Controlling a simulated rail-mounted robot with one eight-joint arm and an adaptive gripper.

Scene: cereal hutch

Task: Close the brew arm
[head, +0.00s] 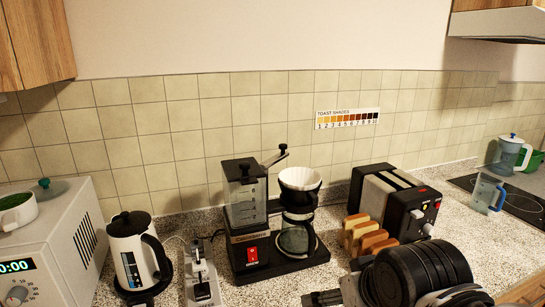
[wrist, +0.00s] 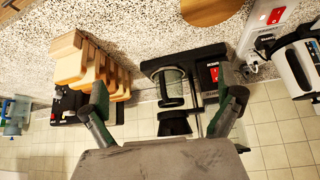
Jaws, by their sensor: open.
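The black coffee maker (head: 277,252) stands on the speckled counter, with a clear tank on its left and a red switch at the front. Its thin black brew arm (head: 274,157) is raised, slanting up to the right from the tank top, clear of the filter cone (head: 300,188) with white paper in it. A glass carafe (head: 295,238) sits below the cone. My gripper (head: 322,298) is at the bottom edge, in front of the machine, partly cut off. In the wrist view my gripper (wrist: 168,100) is open and empty, its fingers apart, with the upside-down coffee maker (wrist: 207,73) beyond them. I cannot make out the brew arm there.
A toaster (head: 400,205) with bread slices (head: 365,235) before it stands right of the machine. A small grey-white device (head: 200,275) and a kettle (head: 135,255) stand to its left. A white microwave (head: 60,245) is at far left. The tiled wall (head: 230,130) is close behind.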

